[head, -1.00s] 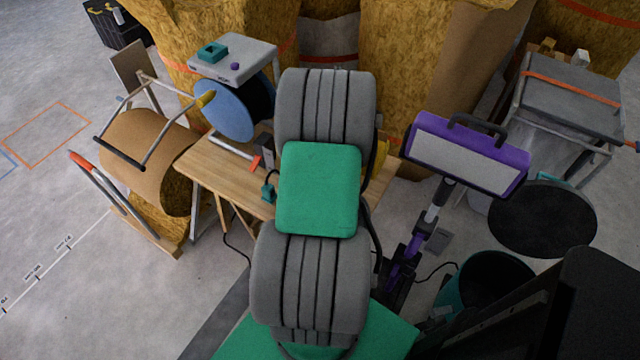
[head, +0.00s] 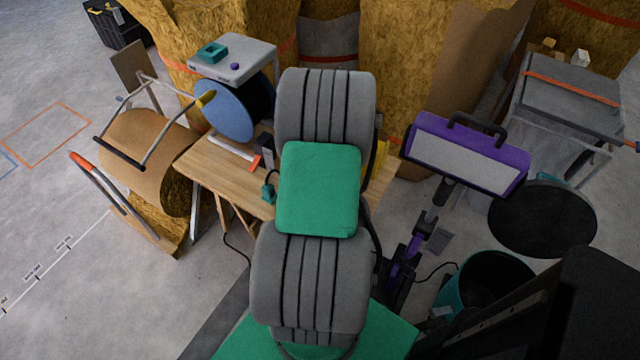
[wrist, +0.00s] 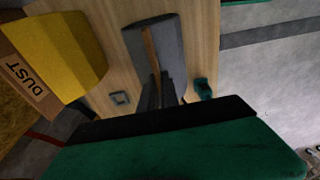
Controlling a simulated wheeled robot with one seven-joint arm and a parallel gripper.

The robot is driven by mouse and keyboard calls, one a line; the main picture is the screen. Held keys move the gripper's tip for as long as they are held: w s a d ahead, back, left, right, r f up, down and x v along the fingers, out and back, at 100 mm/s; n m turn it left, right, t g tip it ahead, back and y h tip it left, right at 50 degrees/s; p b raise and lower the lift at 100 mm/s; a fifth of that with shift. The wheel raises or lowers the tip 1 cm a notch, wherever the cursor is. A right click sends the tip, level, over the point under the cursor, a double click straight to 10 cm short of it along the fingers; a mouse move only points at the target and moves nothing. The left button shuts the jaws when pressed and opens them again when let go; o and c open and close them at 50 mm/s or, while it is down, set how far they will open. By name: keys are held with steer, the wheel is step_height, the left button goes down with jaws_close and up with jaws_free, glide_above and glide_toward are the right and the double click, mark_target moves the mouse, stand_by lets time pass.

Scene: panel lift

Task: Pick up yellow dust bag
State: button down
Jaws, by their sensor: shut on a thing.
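The yellow dust bag (wrist: 62,50) is at the upper left of the wrist view, with a tan cardboard collar marked DUST on its outer side. In the head view only a yellow sliver (head: 380,160) shows past my arm. My gripper (wrist: 160,90) shows as two dark fingers at the middle of the wrist view, close together. They meet a grey block (wrist: 170,50) with a brown stripe, and the exact contact is dark and hard to see. The bag lies to the left of the fingers, with a visible gap. My arm hides the gripper in the head view.
The wooden table (head: 225,165) holds a blue disc (head: 225,110) and a small teal item (head: 268,192) at its front edge. A purple-framed panel (head: 465,155) stands at the right, above a dark bin (head: 490,280).

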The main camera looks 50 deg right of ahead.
steer(key=shift+w+r, duration=0.1)
steer(key=shift+r, duration=0.2)
step_height(320, 180, up, 19)
steer(key=p, duration=0.6)
steer(key=a+f, duration=0.1)
steer(key=f, duration=0.5)
steer(key=s+f, duration=0.1)
steer(key=f, duration=0.5)
steer(key=a+f, duration=0.1)
steer(key=f, duration=0.6)
steer(key=shift+s+a+f+p, duration=0.1)
steer(key=shift+s+a+p, duration=0.2)
steer(key=shift+a+p, duration=0.1)
steer(key=shift+f, duration=0.15)
steer(key=c, duration=2)
jaws_free()
steer(key=shift+s, duration=0.1)
steer(key=o, duration=0.4)
